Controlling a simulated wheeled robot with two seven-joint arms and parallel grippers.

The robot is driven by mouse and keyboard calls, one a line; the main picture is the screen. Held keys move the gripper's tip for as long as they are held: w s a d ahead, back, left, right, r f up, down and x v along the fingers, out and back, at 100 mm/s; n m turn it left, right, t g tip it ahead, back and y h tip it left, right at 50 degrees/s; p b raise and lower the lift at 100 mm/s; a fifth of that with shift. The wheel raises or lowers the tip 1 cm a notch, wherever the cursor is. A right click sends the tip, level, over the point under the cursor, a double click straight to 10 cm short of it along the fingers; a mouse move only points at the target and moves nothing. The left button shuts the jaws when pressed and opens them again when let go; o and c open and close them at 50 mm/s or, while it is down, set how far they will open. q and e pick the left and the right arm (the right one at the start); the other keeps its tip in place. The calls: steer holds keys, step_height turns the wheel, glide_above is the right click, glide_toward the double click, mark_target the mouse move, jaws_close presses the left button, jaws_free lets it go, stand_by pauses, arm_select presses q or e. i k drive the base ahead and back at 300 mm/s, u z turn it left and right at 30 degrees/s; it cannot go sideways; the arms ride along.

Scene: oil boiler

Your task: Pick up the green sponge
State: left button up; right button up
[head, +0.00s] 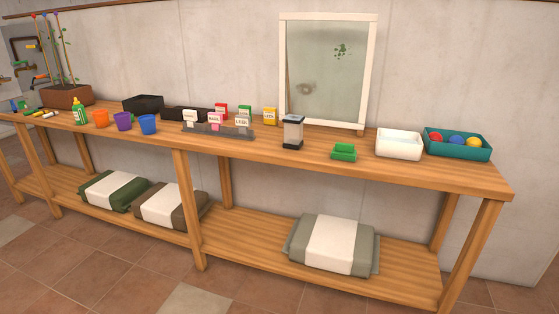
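The green sponge (344,152) lies on the top of the long wooden bench (400,171), right of the middle. It sits just right of a small clear container with a dark base and lid, and left of a white tub. It looks like a small green block with a raised part; its exact shape is too small to tell. Nothing covers it. Neither of my grippers shows in the head view.
The clear container (293,132) and the white tub (399,144) flank the sponge. A teal box (457,144) with colored balls stands at the right end. A white-framed pane (328,70) leans behind. Cups, packets and a planter (67,96) stand leftward. Sacks lie on the lower shelf.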

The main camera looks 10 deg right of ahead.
mark_target(342, 151)
steer(key=u, duration=0.45)
steer(key=i, duration=0.7)
steer(key=z, duration=0.95)
steer(key=i, duration=0.95)
steer(key=z, duration=1)
